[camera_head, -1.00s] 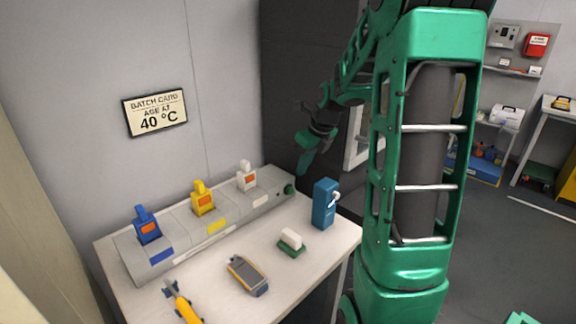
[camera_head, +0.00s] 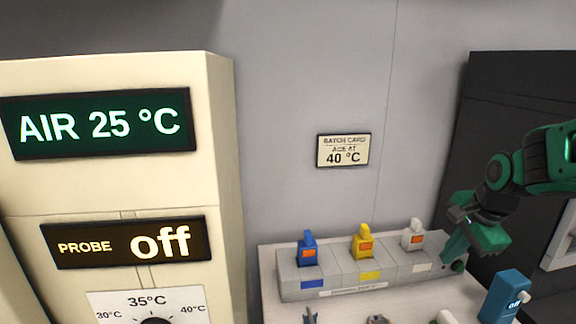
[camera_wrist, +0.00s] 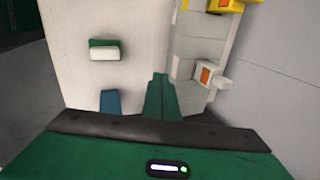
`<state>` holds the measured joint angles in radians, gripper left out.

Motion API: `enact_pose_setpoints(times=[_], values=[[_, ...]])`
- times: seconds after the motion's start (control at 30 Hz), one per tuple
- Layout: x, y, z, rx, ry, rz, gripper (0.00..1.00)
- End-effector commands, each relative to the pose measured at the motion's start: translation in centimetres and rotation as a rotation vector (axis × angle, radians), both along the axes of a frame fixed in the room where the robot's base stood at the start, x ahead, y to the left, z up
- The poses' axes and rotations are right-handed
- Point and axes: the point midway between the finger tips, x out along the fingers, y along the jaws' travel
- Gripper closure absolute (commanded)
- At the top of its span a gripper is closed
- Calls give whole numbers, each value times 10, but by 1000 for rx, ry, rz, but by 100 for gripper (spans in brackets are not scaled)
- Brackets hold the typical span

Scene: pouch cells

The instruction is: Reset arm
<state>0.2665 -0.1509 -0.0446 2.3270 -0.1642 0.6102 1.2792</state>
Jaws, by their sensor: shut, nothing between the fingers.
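My gripper (camera_head: 448,258) is at the right in the head view, on the end of my green arm, pointing down and left. It appears near the right end of the grey rack (camera_head: 345,285), by the white-handled slot; I cannot tell the exact gap. In the wrist view its green fingers (camera_wrist: 160,97) are together with nothing between them. The table (camera_wrist: 75,20) shows beyond them, with a green-and-white block (camera_wrist: 104,50) and a blue object (camera_wrist: 110,102) to the left of the fingers.
The rack carries blue (camera_head: 307,250), yellow (camera_head: 362,243) and white (camera_head: 413,236) pieces. A blue box (camera_head: 505,297) stands on the table at the right. A cream cabinet (camera_head: 225,160) at the left reads AIR 25 °C and probe off. A batch card (camera_head: 343,151) on the wall says 40 °C.

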Motion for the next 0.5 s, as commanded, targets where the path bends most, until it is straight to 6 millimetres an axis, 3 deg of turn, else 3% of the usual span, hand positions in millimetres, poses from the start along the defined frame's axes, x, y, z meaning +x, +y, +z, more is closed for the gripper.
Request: enact_pose_setpoints(times=[0.3,0.5], values=[[-40,51,5,-289,-31,712,100],[-59,67,5,-420,-40,1025,100]])
